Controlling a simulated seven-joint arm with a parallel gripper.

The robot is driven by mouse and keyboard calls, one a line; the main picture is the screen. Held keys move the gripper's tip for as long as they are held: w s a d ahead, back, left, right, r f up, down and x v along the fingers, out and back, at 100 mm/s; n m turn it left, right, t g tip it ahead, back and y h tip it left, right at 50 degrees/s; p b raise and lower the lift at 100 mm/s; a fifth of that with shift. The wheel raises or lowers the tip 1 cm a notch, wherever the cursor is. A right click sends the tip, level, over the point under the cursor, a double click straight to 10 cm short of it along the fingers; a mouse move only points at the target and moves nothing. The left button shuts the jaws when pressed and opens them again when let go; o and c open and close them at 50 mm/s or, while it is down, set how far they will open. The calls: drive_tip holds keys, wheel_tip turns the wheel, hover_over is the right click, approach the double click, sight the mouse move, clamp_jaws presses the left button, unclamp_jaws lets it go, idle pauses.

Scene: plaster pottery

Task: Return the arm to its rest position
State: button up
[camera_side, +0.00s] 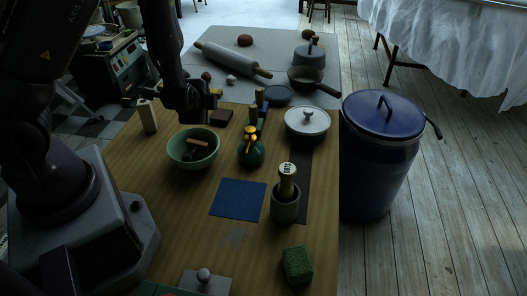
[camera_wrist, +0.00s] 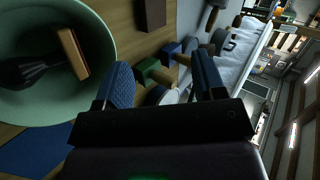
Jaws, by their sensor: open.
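My gripper (camera_side: 214,98) hangs over the back left of the wooden table, above and behind the green bowl (camera_side: 177,158). In the wrist view my gripper (camera_wrist: 164,82) has its two dark blue fingers apart with nothing held between them. The green bowl shows at the left of the wrist view (camera_wrist: 70,108), beside the fingers. In it lie a wooden-sided block (camera_wrist: 74,54) and a dark tool (camera_wrist: 22,72). My arm reaches in from the left and is bent downward at the wrist.
A pale block (camera_side: 147,116) stands left of my gripper. A blue mat (camera_side: 238,199) lies bare. A blue barrel (camera_side: 377,170) stands beside the table.

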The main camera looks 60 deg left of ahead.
drive_tip(key=d+r+n+t+h, duration=0.2)
drive_tip(key=d+r+n+h, duration=0.2)
drive_tip(key=d+r+h, duration=0.65)
drive_tip(key=s+d+r+n+g+y, duration=0.2)
drive_tip(key=s+d+r, duration=0.2)
drive_tip(key=s+r, duration=0.7)
drive_tip(key=shift+s+r+n, duration=0.2)
drive_tip(key=shift+r+n, duration=0.2)
drive_tip(key=shift+r, duration=0.55)
